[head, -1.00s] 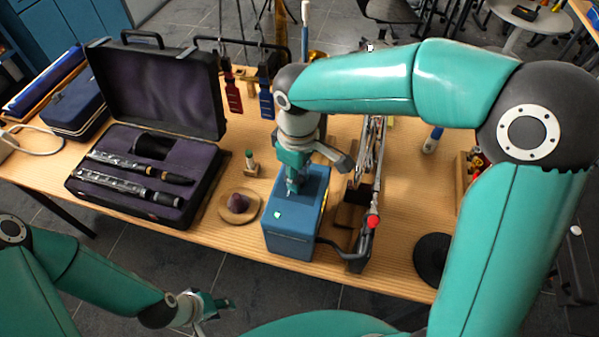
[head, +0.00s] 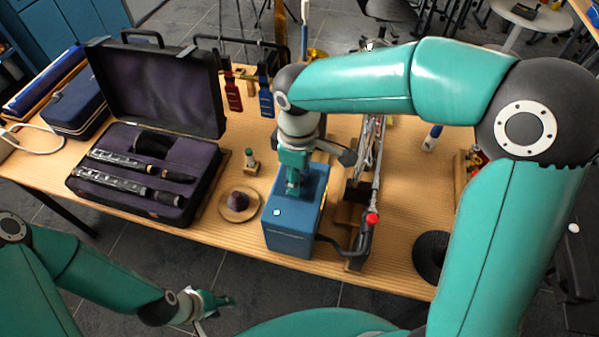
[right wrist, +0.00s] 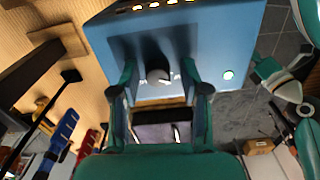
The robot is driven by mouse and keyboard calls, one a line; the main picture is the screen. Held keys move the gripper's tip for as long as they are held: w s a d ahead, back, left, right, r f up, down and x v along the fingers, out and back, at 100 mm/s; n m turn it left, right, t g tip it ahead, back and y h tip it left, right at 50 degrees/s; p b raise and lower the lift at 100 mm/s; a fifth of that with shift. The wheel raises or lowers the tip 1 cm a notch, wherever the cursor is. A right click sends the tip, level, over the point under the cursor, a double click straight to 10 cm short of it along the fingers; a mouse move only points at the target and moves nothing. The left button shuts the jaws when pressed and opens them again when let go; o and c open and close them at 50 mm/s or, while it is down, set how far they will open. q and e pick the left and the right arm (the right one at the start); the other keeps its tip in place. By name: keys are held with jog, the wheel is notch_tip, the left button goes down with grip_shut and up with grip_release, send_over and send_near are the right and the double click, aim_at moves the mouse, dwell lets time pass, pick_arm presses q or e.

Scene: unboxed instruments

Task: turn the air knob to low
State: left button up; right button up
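My right gripper (head: 293,190) is over the top of the box. In the right wrist view its two fingers (right wrist: 159,78) stand on either side of the knob, with a gap visible at each side. I cannot read the knob's setting. My left gripper (head: 212,305) hangs in front of the table, away from the box.
An open case (head: 150,85) with clarinet parts lies at the left. A round wooden dish (head: 252,213) with a dark purple object sits left of the box. A black hose (head: 330,243) and a metal instrument (head: 372,190) are close on its right.

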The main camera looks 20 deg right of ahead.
jog(key=shift+w+r, duration=0.15)
jog(key=shift+r, duration=0.3)
notch_tip(320, 180, up, 11)
dwell(0.4)
dwell(0.4)
